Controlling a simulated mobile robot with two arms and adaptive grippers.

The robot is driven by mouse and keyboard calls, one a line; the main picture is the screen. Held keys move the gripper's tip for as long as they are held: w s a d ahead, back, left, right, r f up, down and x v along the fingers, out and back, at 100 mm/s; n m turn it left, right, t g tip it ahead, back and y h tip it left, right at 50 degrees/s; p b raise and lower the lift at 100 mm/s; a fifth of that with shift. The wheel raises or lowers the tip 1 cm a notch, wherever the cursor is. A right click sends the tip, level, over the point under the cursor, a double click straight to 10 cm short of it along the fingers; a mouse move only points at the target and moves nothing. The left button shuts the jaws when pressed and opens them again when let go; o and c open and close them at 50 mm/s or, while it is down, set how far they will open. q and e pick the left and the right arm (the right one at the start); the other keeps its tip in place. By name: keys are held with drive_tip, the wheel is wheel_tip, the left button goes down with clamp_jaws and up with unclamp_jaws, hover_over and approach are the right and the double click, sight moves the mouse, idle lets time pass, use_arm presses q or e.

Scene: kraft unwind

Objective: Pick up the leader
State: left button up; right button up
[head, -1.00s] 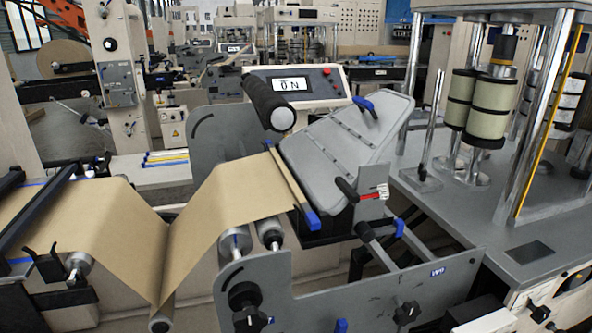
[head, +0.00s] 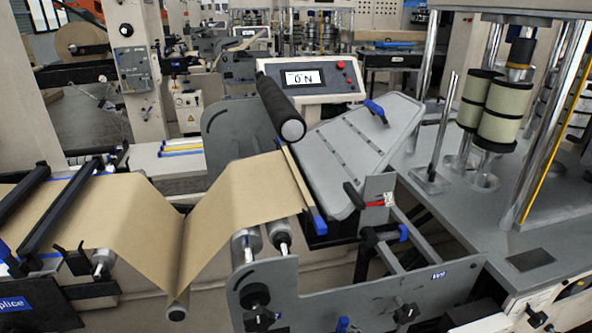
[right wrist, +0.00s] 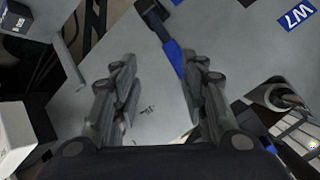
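A brown kraft paper web (head: 245,195) runs from the left, dips under a low roller and rises to a tan strip (head: 297,180) with a blue end (head: 318,222), beside a grey tilted plate (head: 350,160). I cannot tell for certain which part is the leader; this web and its edge strip are the likeliest. My right gripper (right wrist: 157,75) shows in the right wrist view, fingers apart and empty, above a grey surface with a blue-and-black part behind the right finger. Neither gripper shows in the head view.
A black roller (head: 282,108) projects above the web's upper end. Yellow, blue and white sticks (head: 181,149) lie on a pale shelf behind. A grey side panel (head: 370,300) with knobs stands in front. A press with tall posts stands right.

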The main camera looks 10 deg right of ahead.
drive_tip(key=w+a+r+m+t+y, duration=0.15)
drive_tip(key=w+r+m+t, duration=0.3)
drive_tip(key=r, duration=0.65)
drive_tip(key=m+t+y, duration=0.2)
drive_tip(key=m, duration=0.2)
approach(324, 231)
drive_tip(key=shift+n, duration=0.25)
drive_tip(key=x, duration=0.1)
drive_tip(key=p+x, duration=0.1)
drive_tip(key=x, duration=0.3)
drive_tip(key=shift+w+a+f+p, duration=0.1)
drive_tip(key=shift+w+f+p, duration=0.05)
drive_tip(key=shift+f+p, duration=0.2)
drive_tip(key=x, duration=0.1)
drive_tip(key=p+x, duration=0.1)
drive_tip(key=x, duration=0.1)
drive_tip(key=p+x, duration=0.1)
drive_tip(key=shift+w+r, duration=0.4)
drive_tip(key=shift+w+a+f, duration=0.1)
drive_tip(key=shift+w+f, duration=0.05)
drive_tip(key=shift+w, duration=0.15)
drive_tip(key=shift+s, duration=0.1)
drive_tip(key=shift+c, duration=0.2)
clamp_jaws()
